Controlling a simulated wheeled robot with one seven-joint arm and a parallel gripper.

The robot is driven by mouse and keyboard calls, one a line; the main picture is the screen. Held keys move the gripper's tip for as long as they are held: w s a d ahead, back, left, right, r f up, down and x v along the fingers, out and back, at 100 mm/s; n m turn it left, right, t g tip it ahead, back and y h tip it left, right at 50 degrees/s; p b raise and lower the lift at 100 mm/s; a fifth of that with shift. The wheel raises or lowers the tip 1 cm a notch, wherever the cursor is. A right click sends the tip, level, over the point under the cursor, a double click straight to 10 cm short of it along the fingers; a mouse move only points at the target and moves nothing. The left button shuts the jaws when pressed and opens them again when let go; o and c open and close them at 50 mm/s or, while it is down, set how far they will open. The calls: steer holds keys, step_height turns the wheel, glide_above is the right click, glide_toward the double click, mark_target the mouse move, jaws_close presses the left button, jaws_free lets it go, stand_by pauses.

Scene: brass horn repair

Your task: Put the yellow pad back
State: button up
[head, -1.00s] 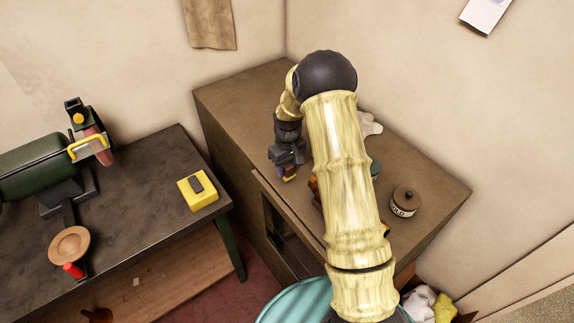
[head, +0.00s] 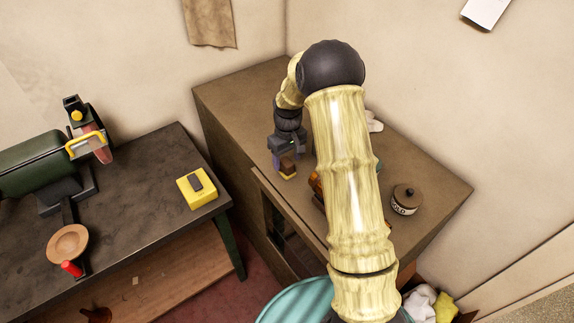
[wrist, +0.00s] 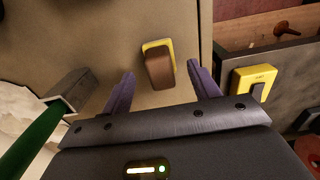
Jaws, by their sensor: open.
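A small brown block with a yellow face or edge (head: 287,170), likely the yellow pad, is at the left part of the brown cabinet top (head: 238,92). In the wrist view the pad (wrist: 159,66) lies ahead of the fingertips, roughly between their lines, with a gap to each finger. My gripper (wrist: 160,80) is open and empty, pointing down over the cabinet top. In the head view my gripper (head: 285,158) is right beside the pad and partly covers it. A yellow base with a dark grey block on it (head: 197,187) stands on the dark bench; it also shows in the wrist view (wrist: 253,80).
The bench (head: 145,195) holds a green machine (head: 30,160) and a round wooden dish (head: 68,243). A lidded jar (head: 405,200) and an amber item (head: 316,183) stand on the cabinet. A gap separates bench and cabinet. My arm hides the cabinet's middle.

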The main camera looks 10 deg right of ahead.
mark_target(287, 162)
step_height(287, 162, up, 9)
steer(key=b, duration=0.2)
steer(key=shift+d, duration=0.1)
stand_by(0.5)
steer(key=s+r+m+t, duration=0.1)
steer(key=s+m, duration=0.3)
steer(key=s, duration=2)
steer(key=shift+s+m+t, duration=0.15)
steer(key=shift+m+t, duration=0.15)
steer(key=shift+t, duration=0.5)
steer(key=shift+b+x, duration=0.8)
steer(key=shift+b, duration=0.05)
